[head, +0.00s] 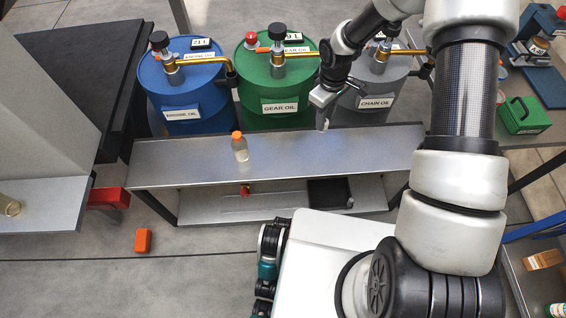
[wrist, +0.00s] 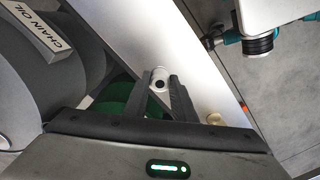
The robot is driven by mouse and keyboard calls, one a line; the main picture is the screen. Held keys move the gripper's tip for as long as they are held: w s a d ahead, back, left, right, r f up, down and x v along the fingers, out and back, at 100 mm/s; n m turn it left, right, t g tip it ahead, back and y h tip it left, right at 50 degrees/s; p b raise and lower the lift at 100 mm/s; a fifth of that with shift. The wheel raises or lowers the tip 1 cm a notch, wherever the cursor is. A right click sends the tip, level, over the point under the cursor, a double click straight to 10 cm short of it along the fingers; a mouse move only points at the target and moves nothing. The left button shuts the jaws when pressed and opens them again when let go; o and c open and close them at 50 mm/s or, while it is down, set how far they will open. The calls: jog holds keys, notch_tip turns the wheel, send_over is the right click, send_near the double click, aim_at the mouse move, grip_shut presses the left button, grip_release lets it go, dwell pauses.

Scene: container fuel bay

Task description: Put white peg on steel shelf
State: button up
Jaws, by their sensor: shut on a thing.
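My gripper (head: 323,115) is above the back edge of the steel shelf (head: 290,150), in front of the grey drum. In the wrist view its fingers (wrist: 167,98) are shut on the white peg (wrist: 160,76), a short white cylinder with a dark round end. The peg's far part is hidden by the fingers, and I cannot make it out clearly in the head view. The steel shelf runs diagonally behind the fingers in the wrist view (wrist: 200,75). I cannot tell the height of the peg above it.
A clear bottle with an orange cap (head: 240,149) stands on the shelf, left of my gripper. Blue (head: 185,98), green (head: 270,98) and grey (head: 375,92) drums stand behind. A black tray (head: 328,192) lies on the lower level. The shelf top's right part is clear.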

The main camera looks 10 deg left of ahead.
jog(key=shift+w+a+f, duration=0.2)
jog(key=shift+a+f, duration=0.1)
jog(key=shift+f, duration=0.3)
jog(key=shift+n, duration=0.3)
notch_tip(320, 180, down, 10)
jog(key=b, duration=0.3)
jog(key=shift+r, duration=0.1)
jog(key=o, duration=1)
